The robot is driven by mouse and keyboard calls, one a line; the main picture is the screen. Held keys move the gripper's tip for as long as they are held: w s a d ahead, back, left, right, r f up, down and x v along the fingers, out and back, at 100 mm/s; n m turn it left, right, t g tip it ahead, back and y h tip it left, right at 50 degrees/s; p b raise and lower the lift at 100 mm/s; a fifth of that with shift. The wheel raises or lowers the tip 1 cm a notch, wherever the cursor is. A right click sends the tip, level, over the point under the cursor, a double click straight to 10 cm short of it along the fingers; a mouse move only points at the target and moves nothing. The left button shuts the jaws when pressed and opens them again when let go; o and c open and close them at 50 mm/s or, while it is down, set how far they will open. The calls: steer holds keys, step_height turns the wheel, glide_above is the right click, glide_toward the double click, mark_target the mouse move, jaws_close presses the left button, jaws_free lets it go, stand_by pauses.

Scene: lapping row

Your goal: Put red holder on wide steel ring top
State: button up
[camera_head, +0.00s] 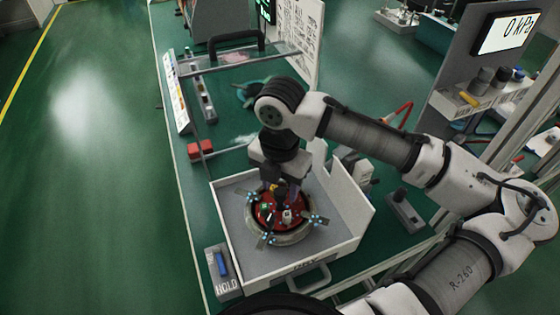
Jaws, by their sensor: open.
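The red holder (268,213), a round red disc with small fittings on top and several short metal arms with light blue parts around it, is in the white tray. It appears to lie over or within the wide steel ring (292,239), whose grey rim shows around it; exact seating is hard to tell. My gripper (283,197) points down just above the middle of the red holder, with its jaws open. The gripper and wrist hide the holder's far part, and contact cannot be told.
The white tray (238,235) has raised walls and a front handle. A small box marked HOLD with a blue item (222,264) stands at its left. A red block (200,149) lies behind. A clear-topped stand (240,62) is at the back. Green floor lies left.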

mark_target(280, 192)
step_height(280, 192, up, 8)
stand_by(1.5)
